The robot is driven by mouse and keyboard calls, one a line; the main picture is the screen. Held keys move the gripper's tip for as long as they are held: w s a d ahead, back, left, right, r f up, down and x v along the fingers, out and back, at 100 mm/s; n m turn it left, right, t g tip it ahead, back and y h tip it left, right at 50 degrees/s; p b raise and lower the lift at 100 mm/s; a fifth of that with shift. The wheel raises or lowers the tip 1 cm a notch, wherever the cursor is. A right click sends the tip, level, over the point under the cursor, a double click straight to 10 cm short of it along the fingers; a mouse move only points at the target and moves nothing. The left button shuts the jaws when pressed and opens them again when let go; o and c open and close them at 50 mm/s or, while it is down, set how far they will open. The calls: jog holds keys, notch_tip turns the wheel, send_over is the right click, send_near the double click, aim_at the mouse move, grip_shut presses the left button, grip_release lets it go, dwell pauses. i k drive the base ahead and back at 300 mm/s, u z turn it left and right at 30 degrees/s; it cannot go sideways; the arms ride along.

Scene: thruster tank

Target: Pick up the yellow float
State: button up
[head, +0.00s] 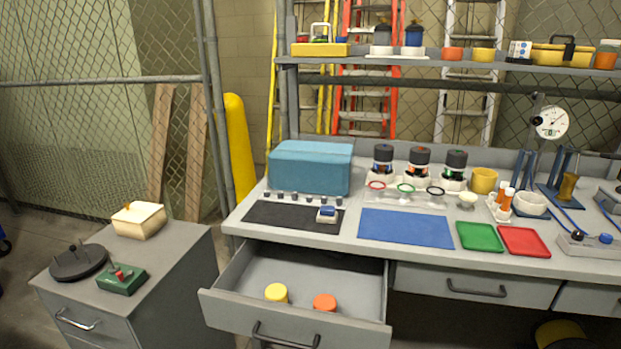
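A short yellow cylinder, which looks like the yellow float (277,293), stands in the open drawer (223,303) of the workbench, near its front wall. A similar orange cylinder (324,302) stands to its right, with a small gap between them. The lower part of each is hidden by the drawer front. My gripper is not in view, so I cannot tell whether it is open or shut.
The benchtop (340,249) overhangs the back of the drawer. It carries a teal box (310,167), a blue mat (405,228), green (480,236) and red (524,241) trays and several jars. A grey cabinet (180,265) stands left of the drawer.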

aim_at(277, 292)
jog(key=z, duration=0.55)
jog(key=i, duration=1.6)
jog(key=u, duration=0.3)
